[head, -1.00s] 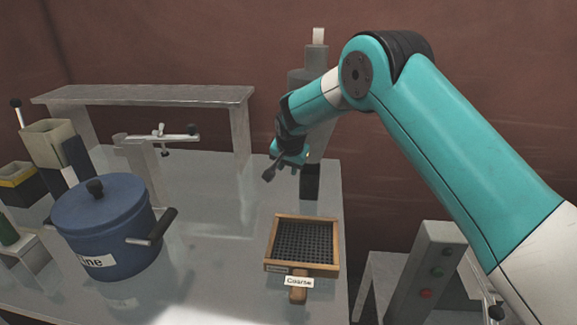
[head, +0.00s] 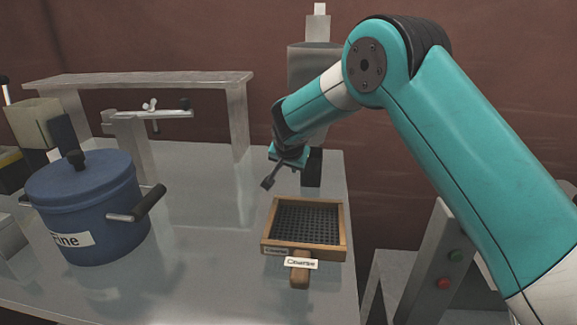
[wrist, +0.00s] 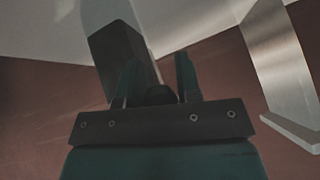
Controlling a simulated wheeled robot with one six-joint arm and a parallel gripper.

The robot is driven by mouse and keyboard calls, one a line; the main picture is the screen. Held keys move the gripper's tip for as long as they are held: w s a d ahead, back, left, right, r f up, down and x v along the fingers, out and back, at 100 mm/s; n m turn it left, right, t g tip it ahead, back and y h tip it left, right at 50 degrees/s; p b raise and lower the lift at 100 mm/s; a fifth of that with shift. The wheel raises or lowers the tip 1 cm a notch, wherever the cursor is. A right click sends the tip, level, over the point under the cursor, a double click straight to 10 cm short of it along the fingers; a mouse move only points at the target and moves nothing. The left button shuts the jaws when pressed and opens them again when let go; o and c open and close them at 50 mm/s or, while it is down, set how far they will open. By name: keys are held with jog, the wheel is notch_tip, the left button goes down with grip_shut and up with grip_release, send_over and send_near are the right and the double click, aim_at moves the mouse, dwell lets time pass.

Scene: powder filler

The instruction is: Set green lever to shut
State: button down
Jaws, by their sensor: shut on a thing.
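I cannot make out a green lever in either view now. My gripper (head: 270,176) hangs in front of the grey column (head: 312,65), above and behind the coarse sieve. The wrist view shows its two teal fingers (wrist: 157,68) standing apart, with a small dark rounded piece (wrist: 160,95) between them near the palm. The gripper is shut on this dark piece; what it belongs to cannot be told. A dark block (wrist: 118,52) lies beyond the fingers.
A blue pot labelled Fine (head: 90,215) stands at left. The wooden Coarse sieve (head: 303,252) lies near the front right. A metal shelf (head: 145,79) and a clamp stand (head: 125,118) are behind. A panel with red and green buttons (head: 425,265) stands at right. The bench middle is clear.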

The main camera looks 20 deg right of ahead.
jog(key=shift+w+d+f, duration=0.1)
jog(key=shift+w+f, duration=0.1)
jog(key=shift+f, duration=0.15)
jog(key=shift+w+r, duration=0.1)
jog(key=c, duration=0.8)
grip_release()
jog(key=shift+b, duration=0.3)
jog(key=b+v, duration=0.2)
jog(key=v, duration=1.5)
jog(key=shift+d+r, duration=0.1)
jog(key=shift+c, duration=0.5)
